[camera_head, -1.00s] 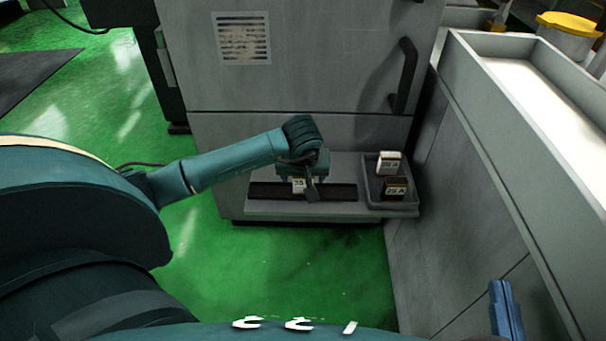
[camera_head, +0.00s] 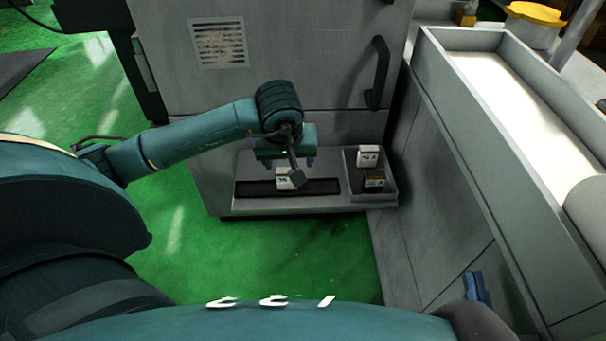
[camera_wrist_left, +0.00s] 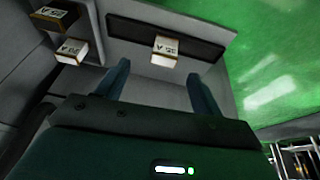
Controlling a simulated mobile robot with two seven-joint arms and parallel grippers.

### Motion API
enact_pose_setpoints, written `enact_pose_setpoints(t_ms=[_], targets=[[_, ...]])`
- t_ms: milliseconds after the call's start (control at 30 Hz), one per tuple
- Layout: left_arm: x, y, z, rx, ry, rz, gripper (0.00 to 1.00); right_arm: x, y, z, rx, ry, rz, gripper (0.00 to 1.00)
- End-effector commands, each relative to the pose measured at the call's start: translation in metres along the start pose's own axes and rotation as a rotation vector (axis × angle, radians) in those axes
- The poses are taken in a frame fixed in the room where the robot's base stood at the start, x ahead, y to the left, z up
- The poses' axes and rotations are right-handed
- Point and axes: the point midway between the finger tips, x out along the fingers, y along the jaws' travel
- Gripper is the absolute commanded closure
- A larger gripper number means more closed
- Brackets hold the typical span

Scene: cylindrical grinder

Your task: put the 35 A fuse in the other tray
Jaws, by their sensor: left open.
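The 35 A fuse (camera_head: 285,179), a small white block with a brown part, stands at the dark strip (camera_head: 322,187) on the grey shelf; it also shows in the left wrist view (camera_wrist_left: 165,48). My left gripper (camera_head: 284,163) is open and empty above the shelf. In the left wrist view the fuse appears beyond the gap between its two blue fingers (camera_wrist_left: 157,72). The grey tray (camera_head: 391,196) at the shelf's right end holds two other fuses, a white one (camera_head: 367,156) and a brown-topped one (camera_head: 374,180). My right gripper (camera_head: 477,288) shows only as a blue piece at the lower right.
The grey cabinet front (camera_head: 310,70) with a dark handle (camera_head: 378,75) rises behind the shelf. A grey machine wall (camera_head: 430,180) stands close to the tray's right. The green floor (camera_head: 290,260) in front is clear.

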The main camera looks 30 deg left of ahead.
Motion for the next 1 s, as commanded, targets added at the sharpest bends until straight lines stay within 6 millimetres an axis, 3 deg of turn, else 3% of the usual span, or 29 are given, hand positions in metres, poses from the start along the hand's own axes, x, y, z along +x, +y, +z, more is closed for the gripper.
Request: enact_pose_setpoints(t_ms=[100, 200, 300, 400, 500, 567, 633, 733, 767, 900, 1000], targets=[[0.009, 0.027, 0.058, -0.080, -0.195, 0.130, 0.33, 0.000, 0.001, 0.000, 0.000, -0.001, 0.003, 1.00], [0.000, 0.060, 0.128, -0.235, -0.476, 0.272, 0.33, 0.000, 0.001, 0.000, 0.000, 0.000, 0.003, 1.00], [-0.032, 0.091, 0.197, -0.463, -0.837, 0.383, 0.33, 0.000, 0.001, -0.001, 0.000, 0.000, 0.003, 1.00], [-0.080, 0.115, 0.241, -0.730, -1.223, 0.418, 0.33, 0.000, 0.001, -0.001, 0.000, 0.001, 0.002, 1.00], [-0.130, 0.131, 0.259, -1.022, -1.620, 0.375, 0.33, 0.000, 0.001, -0.001, -0.001, 0.001, 0.001, 1.00], [-0.157, 0.136, 0.257, -1.203, -1.861, 0.307, 0.33, 0.000, 0.001, -0.001, -0.001, 0.001, -0.001, 1.00], [-0.180, 0.139, 0.245, -1.414, -2.141, 0.186, 0.33, 0.000, 0.000, -0.001, -0.002, 0.002, -0.003, 1.00], [-0.196, 0.135, 0.218, -1.707, -2.532, -0.074, 0.33, 0.000, 0.000, -0.002, -0.002, 0.002, -0.004, 1.00], [-0.196, 0.132, 0.210, 1.726, 2.551, 0.167, 0.33, 0.000, 0.000, -0.002, -0.002, 0.002, -0.005, 1.00], [-0.173, 0.112, 0.176, 1.338, 1.994, 0.490, 0.33, 0.000, 0.000, -0.002, -0.002, 0.003, -0.006, 1.00], [-0.148, 0.095, 0.168, 1.092, 1.677, 0.625, 0.33, 0.000, -0.001, -0.002, -0.002, 0.003, -0.006, 1.00]])
